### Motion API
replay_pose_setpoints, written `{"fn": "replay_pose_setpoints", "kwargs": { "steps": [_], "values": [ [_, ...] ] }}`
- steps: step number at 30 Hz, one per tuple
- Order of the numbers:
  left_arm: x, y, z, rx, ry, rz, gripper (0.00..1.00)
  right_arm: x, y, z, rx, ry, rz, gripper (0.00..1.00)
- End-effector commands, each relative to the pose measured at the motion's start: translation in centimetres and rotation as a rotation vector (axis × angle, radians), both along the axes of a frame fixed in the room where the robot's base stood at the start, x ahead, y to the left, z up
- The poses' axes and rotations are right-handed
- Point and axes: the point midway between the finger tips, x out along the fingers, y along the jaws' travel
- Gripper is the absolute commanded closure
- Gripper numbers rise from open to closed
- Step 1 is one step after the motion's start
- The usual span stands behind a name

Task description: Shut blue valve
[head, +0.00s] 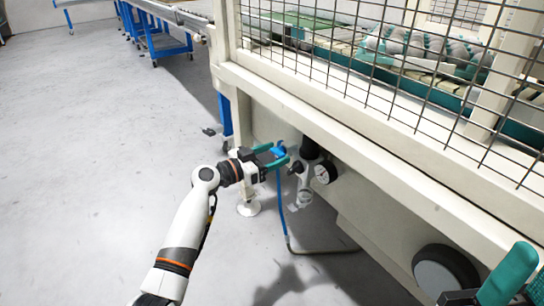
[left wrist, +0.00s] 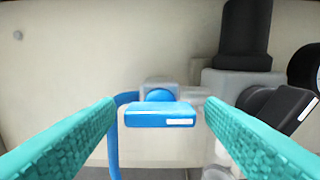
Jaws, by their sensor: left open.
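The blue valve (head: 279,149) sits low on the machine's side, beside a dark cylinder and a gauge. In the left wrist view its flat blue handle (left wrist: 160,115) lies level, with a small white label at its right end. My left gripper (head: 276,156) is open at the valve. In the left wrist view its teal fingers (left wrist: 160,125) stand on either side of the handle, with a gap on each side. My right gripper (head: 520,280) shows only in part at the lower right corner; its jaw opening is unclear.
A black-capped regulator (left wrist: 247,35) and a black lever (left wrist: 285,108) stand right of the valve. A round gauge (head: 325,173) is close by. A blue hose (head: 281,205) hangs below. The machine frame (head: 330,110) runs overhead. Open floor (head: 100,130) lies left.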

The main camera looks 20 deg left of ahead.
Motion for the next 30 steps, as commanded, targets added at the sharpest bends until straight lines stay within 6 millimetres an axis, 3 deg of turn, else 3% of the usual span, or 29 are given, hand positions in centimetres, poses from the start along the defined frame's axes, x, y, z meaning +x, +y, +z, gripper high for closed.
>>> {"fn": "replay_pose_setpoints", "kwargs": {
  "steps": [6,15,30],
  "values": [
    [0.02,-0.02,0.01,0.000,0.000,0.000,0.36,-0.01,0.00,0.03,0.000,0.000,0.000,0.64],
    [0.00,0.00,0.01,-0.001,0.001,0.000,0.81,-0.02,-0.01,0.04,0.001,0.000,0.000,0.64],
    [-0.01,0.01,0.02,-0.128,0.099,0.000,0.81,-0.03,-0.03,0.04,0.002,0.002,0.000,0.64]
  ]
}}
